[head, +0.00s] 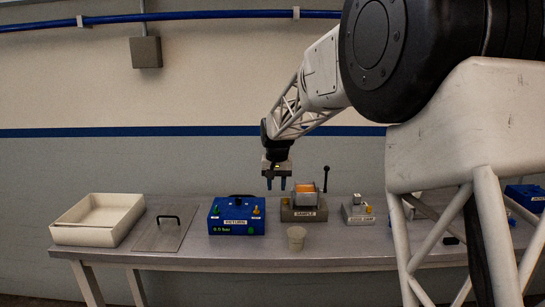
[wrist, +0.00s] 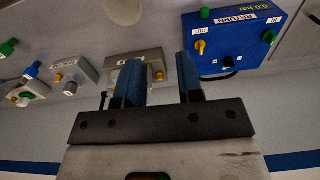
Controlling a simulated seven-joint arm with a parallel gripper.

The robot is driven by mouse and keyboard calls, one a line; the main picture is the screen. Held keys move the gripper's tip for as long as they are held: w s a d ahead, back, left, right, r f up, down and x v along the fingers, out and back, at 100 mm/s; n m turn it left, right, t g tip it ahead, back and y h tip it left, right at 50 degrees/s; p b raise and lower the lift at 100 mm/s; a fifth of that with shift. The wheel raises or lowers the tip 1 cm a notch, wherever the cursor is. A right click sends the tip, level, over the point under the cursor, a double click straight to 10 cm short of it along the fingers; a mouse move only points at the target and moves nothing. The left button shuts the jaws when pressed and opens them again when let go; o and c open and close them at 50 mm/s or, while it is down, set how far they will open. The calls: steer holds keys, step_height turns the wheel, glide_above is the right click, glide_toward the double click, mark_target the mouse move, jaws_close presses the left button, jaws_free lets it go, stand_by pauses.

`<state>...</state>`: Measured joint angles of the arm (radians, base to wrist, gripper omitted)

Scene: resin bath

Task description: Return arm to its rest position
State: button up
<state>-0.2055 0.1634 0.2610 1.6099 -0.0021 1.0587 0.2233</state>
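My arm reaches from the right over the bench. My gripper (head: 276,186) points down, in the air above the bench and between the blue RETURN box (head: 222,226) and the SAMPLE block (head: 303,214). Its two blue fingers stand apart with nothing held between them. In the wrist view the gripper (wrist: 159,72) also shows a clear gap. The SAMPLE block, with an orange top and a dark lever, lies behind the fingers there. The RETURN box (wrist: 245,48) is to their right; its display reads 0.0 bar. No marker of the rest position is visible.
Another blue box (head: 527,197) is at far right. The air above the left bench is clear.

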steer(key=s+d+r, duration=0.2)
steer(key=s+d, duration=0.2)
steer(key=s, duration=0.5)
steer(key=s+d+r+t, duration=0.1)
steer(key=s+d+r, duration=0.25)
steer(key=s, duration=0.45)
steer(key=s+d+r, duration=0.2)
steer(key=s+d, duration=0.2)
steer(key=s, duration=0.5)
steer(key=s+d+f, duration=0.2)
steer(key=s, duration=0.6)
steer(key=s+d+f, duration=0.1)
steer(key=s+f, duration=0.1)
steer(key=s, duration=0.7)
steer(key=s+d+f+t, duration=0.1)
steer(key=s+d+f, duration=0.1)
steer(key=s, duration=0.6)
steer(key=shift+s+d+f, duration=0.25)
steer(key=shift+d+f, duration=0.1)
steer(key=shift+f, duration=0.1)
